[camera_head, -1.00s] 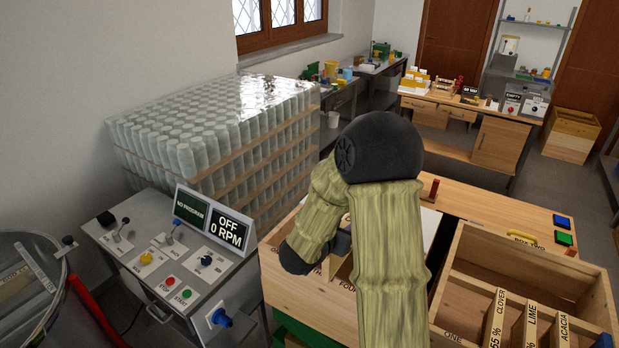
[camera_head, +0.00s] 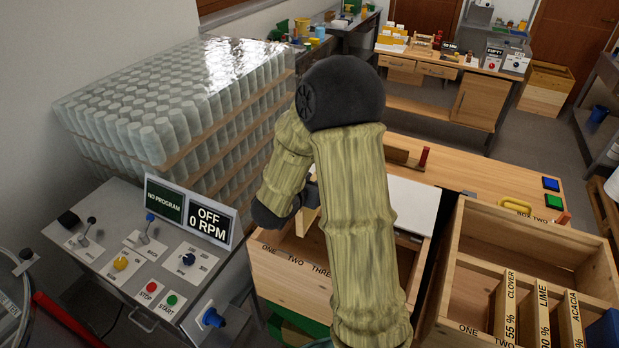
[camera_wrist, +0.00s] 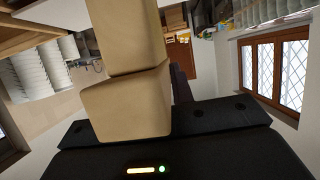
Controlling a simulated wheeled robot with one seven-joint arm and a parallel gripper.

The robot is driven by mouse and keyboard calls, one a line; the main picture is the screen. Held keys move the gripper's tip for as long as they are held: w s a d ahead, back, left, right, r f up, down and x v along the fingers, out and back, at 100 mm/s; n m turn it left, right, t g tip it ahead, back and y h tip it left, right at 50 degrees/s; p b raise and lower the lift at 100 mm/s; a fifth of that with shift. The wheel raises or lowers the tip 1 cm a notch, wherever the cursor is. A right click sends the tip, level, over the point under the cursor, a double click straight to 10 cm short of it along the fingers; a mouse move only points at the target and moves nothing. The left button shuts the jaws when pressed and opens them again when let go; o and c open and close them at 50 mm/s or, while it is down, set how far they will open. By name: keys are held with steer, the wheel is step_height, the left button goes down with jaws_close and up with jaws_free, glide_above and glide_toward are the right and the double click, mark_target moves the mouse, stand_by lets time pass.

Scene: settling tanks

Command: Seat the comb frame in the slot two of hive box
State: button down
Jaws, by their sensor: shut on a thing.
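My gripper (camera_head: 309,194) is mostly hidden behind my arm in the head view. I cannot tell whether the frame touches the box.
The right open box (camera_head: 500,226) holds frames marked CLOVER (camera_head: 505,308), LIME (camera_head: 537,315) and ACACIA (camera_head: 569,322). A control desk (camera_head: 150,265) reading OFF, 0 RPM stands at left, before stacked jars (camera_head: 170,110). A workbench (camera_head: 470,180) lies behind the boxes.

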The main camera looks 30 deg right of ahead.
steer(key=shift+s+r, duration=0.15)
steer(key=shift+w+f+b, duration=0.2)
steer(key=shift+f+b, duration=0.55)
steer(key=shift+f, duration=0.1)
steer(key=shift+s+d+f+b, duration=0.15)
steer(key=shift+s+f+b, duration=0.05)
steer(key=shift+f+b, duration=0.65)
steer(key=shift+w+a+f+b, duration=0.1)
steer(key=shift+f+b, duration=0.3)
steer(key=shift+f, duration=0.2)
steer(key=shift+w+a+f+b, duration=0.1)
steer(key=shift+f+b, duration=0.3)
steer(key=shift+f, duration=0.15)
steer(key=shift+s, duration=0.2)
steer(key=shift+f, duration=0.1)
